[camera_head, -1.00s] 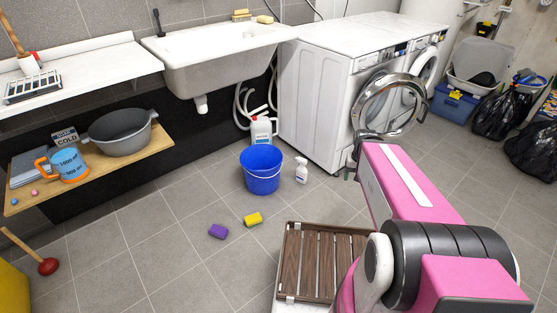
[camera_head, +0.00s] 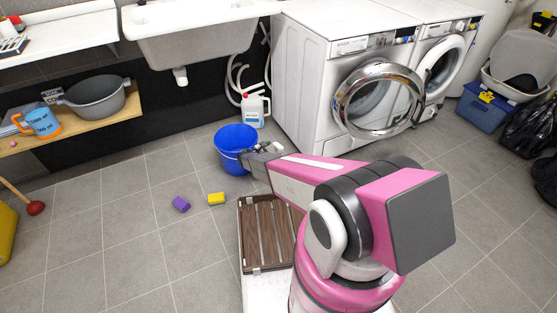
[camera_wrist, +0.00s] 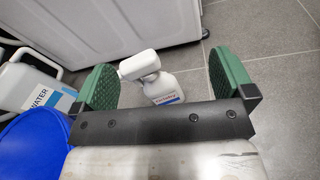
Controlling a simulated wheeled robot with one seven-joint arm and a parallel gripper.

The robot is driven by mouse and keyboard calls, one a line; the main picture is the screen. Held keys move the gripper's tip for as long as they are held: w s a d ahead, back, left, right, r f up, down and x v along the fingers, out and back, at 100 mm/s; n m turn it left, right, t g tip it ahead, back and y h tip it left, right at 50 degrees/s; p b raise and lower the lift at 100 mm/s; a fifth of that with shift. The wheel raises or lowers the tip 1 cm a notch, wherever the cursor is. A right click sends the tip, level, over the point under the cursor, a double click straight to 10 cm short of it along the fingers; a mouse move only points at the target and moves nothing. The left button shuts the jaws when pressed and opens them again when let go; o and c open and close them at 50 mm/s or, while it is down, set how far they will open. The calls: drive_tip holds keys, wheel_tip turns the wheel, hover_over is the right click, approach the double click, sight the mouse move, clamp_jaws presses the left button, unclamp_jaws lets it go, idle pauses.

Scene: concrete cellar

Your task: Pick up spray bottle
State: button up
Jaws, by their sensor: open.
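The white spray bottle (camera_wrist: 160,88) stands on the tiled floor. In the wrist view it shows between the two green-padded fingers of my gripper (camera_wrist: 162,88), with its head nearer the left finger. The fingers are apart and open, and I cannot tell how far beyond the fingertips the bottle stands. In the head view my gripper (camera_head: 262,150) is low beside the blue bucket, and my arm hides the spray bottle there.
The blue bucket (camera_head: 232,145) is just left of my gripper. A white water jug (camera_head: 253,112) stands behind it. A washing machine (camera_head: 318,90) with its round door open is behind right.

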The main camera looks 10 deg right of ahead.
sight(277, 147)
drive_tip(key=w+a+f+n+t, duration=0.3)
drive_tip(key=a+f+n, duration=0.1)
drive_tip(key=f, duration=0.1)
drive_tip(key=x, duration=1)
drive_tip(key=shift+d+r, duration=0.1)
drive_tip(key=shift+d, duration=0.25)
drive_tip(key=c, duration=1.4)
